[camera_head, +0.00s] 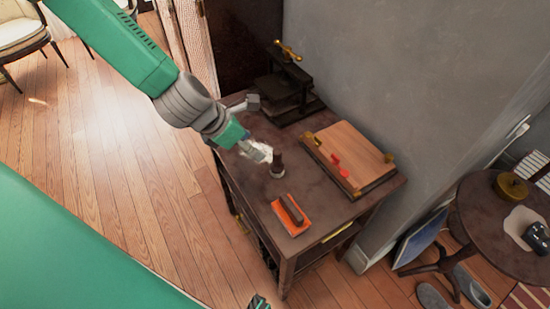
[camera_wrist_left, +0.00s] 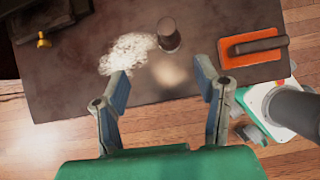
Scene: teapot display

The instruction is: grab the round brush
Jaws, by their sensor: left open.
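The round brush (camera_head: 277,165) stands upright on the dark wooden table (camera_head: 240,180), with a dark handle on top and a pale base. It also shows in the left wrist view (camera_wrist_left: 169,35), seen from above. My left gripper (camera_head: 257,152) is open and empty, just left of the brush in the head view and apart from it. In the left wrist view the two fingers (camera_wrist_left: 162,82) are spread, with the brush beyond the gap between them. My right gripper cannot be made out.
An orange block with a brown handle (camera_head: 291,214) lies near the table's front edge. A wooden board with red and brass parts (camera_head: 350,155) lies to the right. A dark press (camera_head: 287,85) stands behind. White crumpled material (camera_wrist_left: 128,50) lies beside the brush.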

